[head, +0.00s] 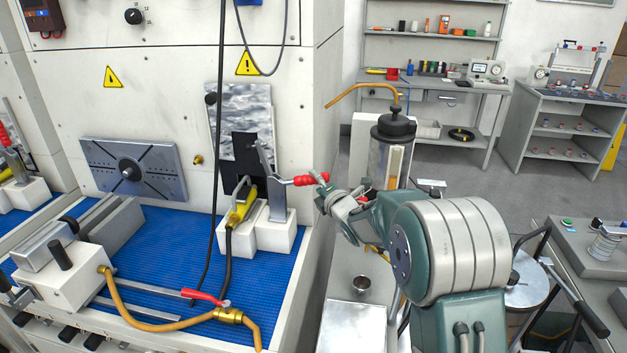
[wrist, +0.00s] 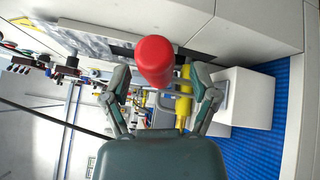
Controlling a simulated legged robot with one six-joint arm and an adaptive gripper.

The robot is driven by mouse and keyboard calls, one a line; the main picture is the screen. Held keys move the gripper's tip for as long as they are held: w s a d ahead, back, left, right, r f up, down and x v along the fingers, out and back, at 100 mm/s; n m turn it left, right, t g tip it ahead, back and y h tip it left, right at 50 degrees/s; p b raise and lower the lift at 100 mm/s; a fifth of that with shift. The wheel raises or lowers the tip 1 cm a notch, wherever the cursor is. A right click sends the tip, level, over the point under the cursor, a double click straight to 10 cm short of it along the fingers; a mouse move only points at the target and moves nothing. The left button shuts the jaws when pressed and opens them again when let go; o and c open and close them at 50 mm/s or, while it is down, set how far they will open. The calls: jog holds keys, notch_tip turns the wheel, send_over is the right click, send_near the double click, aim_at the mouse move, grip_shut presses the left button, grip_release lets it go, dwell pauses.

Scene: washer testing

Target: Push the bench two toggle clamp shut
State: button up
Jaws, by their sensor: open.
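The toggle clamp (head: 270,178) stands on a white block at the right of the blue-matted bench. Its red-gripped handle (head: 310,179) sticks out to the right, roughly level, towards my gripper (head: 325,192). In the wrist view the red handle end (wrist: 154,62) shows large, in line with the gap between the spread fingers of my gripper (wrist: 162,88). My gripper is open and holds nothing; I cannot tell whether it touches the handle. A yellow fitting (head: 241,208) sits beside the clamp and also shows behind the handle in the wrist view (wrist: 184,100).
A black cable (head: 219,150) hangs in front of the bench panel. A red-levered brass valve (head: 229,315) lies at the front of the mat (head: 180,240). A clear cylinder with a black top (head: 392,155) stands close behind my gripper. Shelves are further back.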

jog(key=shift+x, duration=0.8)
jog(key=shift+w+a, duration=0.2)
jog(key=shift+a, duration=0.1)
jog(key=shift+c, duration=0.3)
jog(key=shift+d, duration=0.1)
grip_shut()
